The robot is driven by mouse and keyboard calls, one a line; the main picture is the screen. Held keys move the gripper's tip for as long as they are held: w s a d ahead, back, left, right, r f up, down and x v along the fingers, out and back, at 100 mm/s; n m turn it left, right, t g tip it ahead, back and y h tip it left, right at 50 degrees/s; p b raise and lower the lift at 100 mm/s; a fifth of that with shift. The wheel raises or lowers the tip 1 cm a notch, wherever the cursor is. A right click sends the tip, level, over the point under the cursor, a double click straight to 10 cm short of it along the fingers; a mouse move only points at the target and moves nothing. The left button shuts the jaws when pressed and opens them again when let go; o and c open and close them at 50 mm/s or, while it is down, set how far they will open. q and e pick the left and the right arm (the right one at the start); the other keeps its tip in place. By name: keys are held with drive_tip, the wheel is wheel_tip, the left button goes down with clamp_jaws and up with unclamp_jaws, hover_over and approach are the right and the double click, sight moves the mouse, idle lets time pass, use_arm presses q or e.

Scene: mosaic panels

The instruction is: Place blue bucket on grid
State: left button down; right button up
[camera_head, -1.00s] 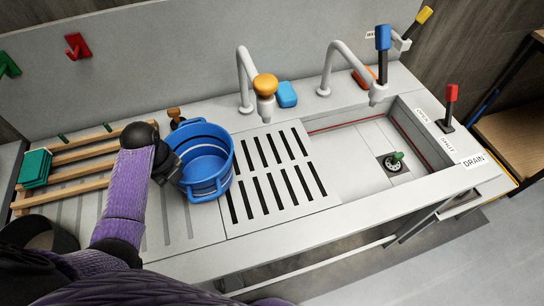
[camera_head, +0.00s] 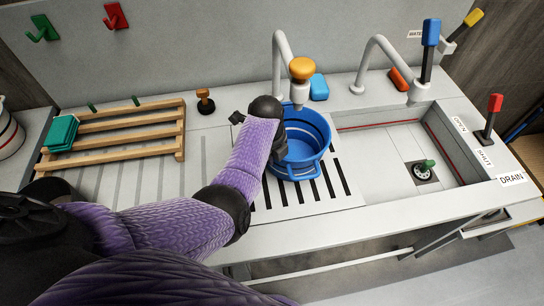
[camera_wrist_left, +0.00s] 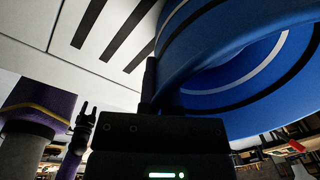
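The blue bucket (camera_head: 303,145) is upright over the slotted grid (camera_head: 333,192) in the head view. Its base covers the grid's far part; I cannot tell whether it touches. My left gripper (camera_head: 276,148) is at the bucket's left side, shut on its edge. In the left wrist view, the bucket's blue wall (camera_wrist_left: 225,60) fills the upper right, against a finger of the left gripper (camera_wrist_left: 150,85). Grid slots (camera_wrist_left: 110,30) show at the upper left. My right gripper (camera_wrist_left: 87,112) shows small at lower left, its two prongs apart. It is not in the head view.
A blue sponge (camera_head: 319,87) lies behind the bucket. The sink basin (camera_head: 385,150) is to the right. A wooden rack (camera_head: 125,128) with green tiles (camera_head: 62,133) is at left.

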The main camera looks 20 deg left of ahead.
use_arm(q)
drive_tip(key=shift+f, duration=0.1)
drive_tip(key=c, duration=0.8)
unclamp_jaws()
drive_tip(key=shift+c, duration=0.2)
use_arm(e)
drive_tip(key=shift+a, duration=0.35)
use_arm(q)
drive_tip(key=r+p, duration=0.1)
drive_tip(key=r, duration=0.3)
drive_tip(key=r+p, duration=0.2)
drive_tip(key=r, duration=0.2)
drive_tip(key=s+r+p, duration=0.1)
drive_tip(key=r, duration=0.3)
drive_tip(key=shift+a+r+p, duration=0.1)
drive_tip(key=shift+a+p, duration=0.1)
drive_tip(key=shift+p, duration=0.15)
use_arm(e)
drive_tip(key=r, duration=0.4)
drive_tip(key=shift+w+a+r, duration=0.15)
drive_tip(key=shift+a+r, duration=0.1)
drive_tip(key=shift+r, duration=0.15)
